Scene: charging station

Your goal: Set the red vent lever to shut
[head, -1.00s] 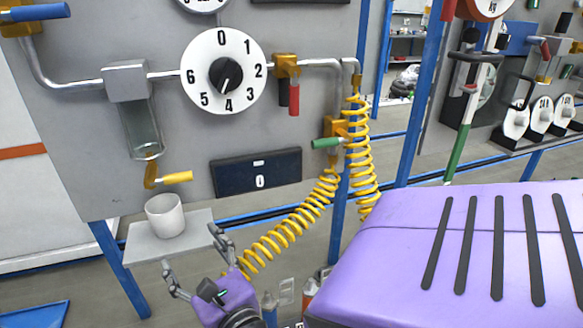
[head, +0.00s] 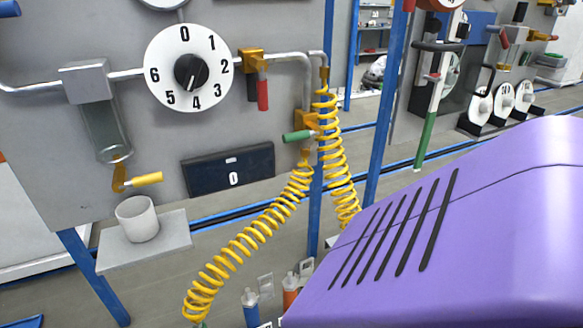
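The red lever (head: 262,95) hangs straight down from a brass valve (head: 253,62) on the grey panel, right of the numbered dial (head: 188,68). A short dark outlet hangs beside it. The lever points across the horizontal pipe, not along it. The dial's black knob (head: 190,72) has its white mark toward the lower part, near 4. Neither of my grippers is in view. Nothing touches the red lever.
A green lever (head: 300,136) and a coiled yellow hose (head: 245,245) are below right. A yellow lever (head: 146,179) is above a white cup (head: 137,218) on a shelf (head: 175,243). A large purple body (head: 450,250) blocks the lower right. The panel front is clear.

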